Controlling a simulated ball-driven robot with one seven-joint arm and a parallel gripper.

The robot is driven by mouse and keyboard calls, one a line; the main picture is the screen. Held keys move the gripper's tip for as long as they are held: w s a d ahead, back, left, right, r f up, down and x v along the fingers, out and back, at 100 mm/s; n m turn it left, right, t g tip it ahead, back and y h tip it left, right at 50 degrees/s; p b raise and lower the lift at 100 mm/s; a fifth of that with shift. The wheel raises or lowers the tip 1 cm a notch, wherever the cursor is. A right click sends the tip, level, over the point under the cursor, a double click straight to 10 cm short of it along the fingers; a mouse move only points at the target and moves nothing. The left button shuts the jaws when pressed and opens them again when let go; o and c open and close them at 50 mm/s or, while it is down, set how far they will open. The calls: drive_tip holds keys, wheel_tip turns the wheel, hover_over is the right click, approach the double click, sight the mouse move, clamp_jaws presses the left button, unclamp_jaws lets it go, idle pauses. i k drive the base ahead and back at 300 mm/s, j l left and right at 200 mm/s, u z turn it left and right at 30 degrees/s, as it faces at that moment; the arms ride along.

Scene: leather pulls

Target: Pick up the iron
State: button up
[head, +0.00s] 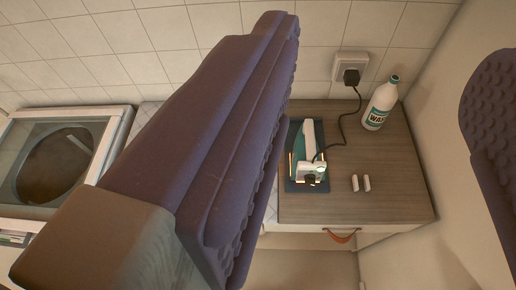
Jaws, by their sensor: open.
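The iron (311,153) is white and teal. It rests on a dark blue mat (293,185) on the wooden counter, and a black cord runs from it up to a wall plug. My gripper (380,140) is open, with one large purple padded finger at left and the other at the right edge. The iron shows between the fingers, beyond them and nearer the left one. The left finger hides the counter to the left of the iron. Nothing is held.
Two small white pieces (360,183) lie right of the iron. A drawer with a leather pull (341,236) is below. A washing machine (60,155) is at left, and a wall closes the right side.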

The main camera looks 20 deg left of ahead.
sight(308, 142)
drive_tip(key=i+z, duration=0.15)
drive_tip(key=i, duration=0.4)
drive_tip(key=i+j+z, duration=0.2)
drive_tip(key=i, duration=0.3)
